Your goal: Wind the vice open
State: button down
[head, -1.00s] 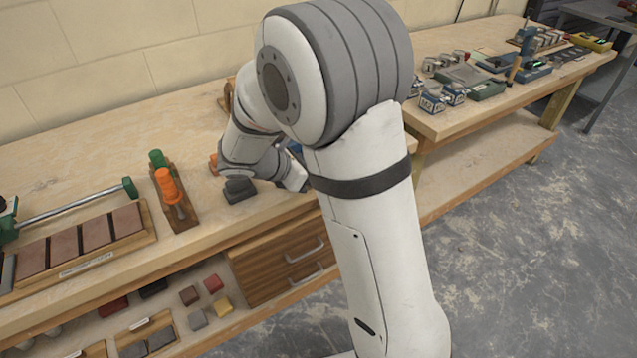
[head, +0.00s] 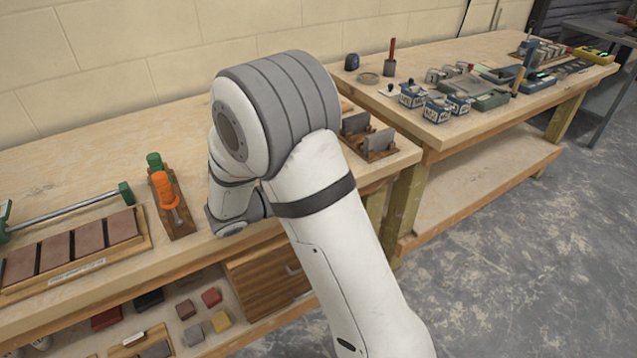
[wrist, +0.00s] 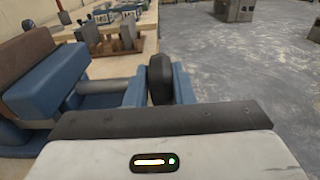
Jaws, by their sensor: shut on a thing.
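In the head view my arm hides the vice. My gripper (wrist: 160,72) shows two blue-grey fingers in the middle of the wrist view. They are shut on a black handle grip (wrist: 159,84), which stands upright between them.
Dark upright plates in a wooden stand (head: 376,152) are right of my arm. A rack with orange and green handles (head: 172,200) is left of it. A brick tray (head: 140,245) and green clamp bar (head: 65,215) lie farther left.

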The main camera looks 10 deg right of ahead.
jog(key=shift+w+a+r, duration=0.1)
jog(key=shift+w, duration=0.05)
jog(key=c, duration=1.3)
grip_release()
jog(key=shift+o, duration=0.2)
jog(key=v, duration=0.7)
jog(key=shift+a, duration=0.4)
